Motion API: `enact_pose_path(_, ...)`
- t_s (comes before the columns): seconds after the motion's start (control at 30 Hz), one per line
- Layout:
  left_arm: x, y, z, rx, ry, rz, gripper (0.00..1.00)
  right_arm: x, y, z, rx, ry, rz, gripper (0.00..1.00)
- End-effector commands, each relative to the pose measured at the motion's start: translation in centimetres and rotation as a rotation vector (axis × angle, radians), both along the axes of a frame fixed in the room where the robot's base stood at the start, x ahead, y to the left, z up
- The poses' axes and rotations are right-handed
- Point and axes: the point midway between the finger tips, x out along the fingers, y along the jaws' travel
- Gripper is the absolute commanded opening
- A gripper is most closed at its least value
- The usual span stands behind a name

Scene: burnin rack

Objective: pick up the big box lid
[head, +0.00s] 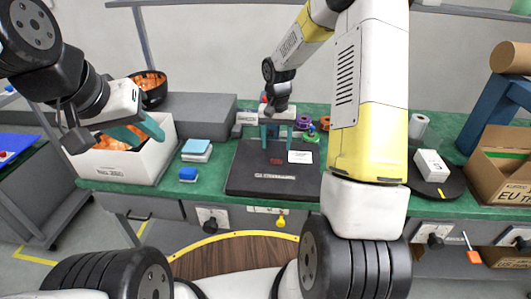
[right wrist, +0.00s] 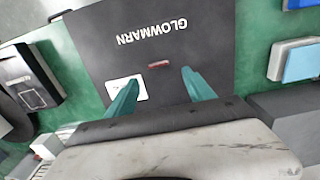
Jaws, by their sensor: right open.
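A wide, dark flat panel (head: 262,183) lettered GLOWMARN lies on the green bench, with a white label and a small red mark; I take it as the big box lid. It fills the middle of the right wrist view (right wrist: 200,40). My right gripper (head: 277,132) is open and empty over the panel's far part, its teal fingers (right wrist: 158,80) apart on either side of the red mark; I cannot tell if they touch the panel. My left gripper (head: 139,131) is open, over or in front of a white bin (head: 160,160) at the left, away from the panel.
A grey box (head: 205,112) is behind. At right are a dark round stand (head: 448,188) bearing a white box and an open cardboard box (head: 503,180).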

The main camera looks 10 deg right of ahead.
Motion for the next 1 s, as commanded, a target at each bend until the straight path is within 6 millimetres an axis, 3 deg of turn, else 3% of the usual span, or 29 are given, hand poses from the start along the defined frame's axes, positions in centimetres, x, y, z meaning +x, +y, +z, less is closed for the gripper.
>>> enact_pose_path(0.4,0.0,0.0,0.0,0.0,0.0,0.0,0.36,-0.7,0.0,-5.6,0.001,0.003,0.002,0.62)
enact_pose_path(0.73,0.0,0.0,0.0,0.0,0.0,0.0,0.36,-0.6,0.0,-6.4,0.0,-0.001,0.002,0.62)
enact_pose_path(1.0,0.0,0.0,0.0,0.0,0.0,0.0,0.36,-0.6,0.0,-6.3,0.0,-0.001,0.002,0.11)
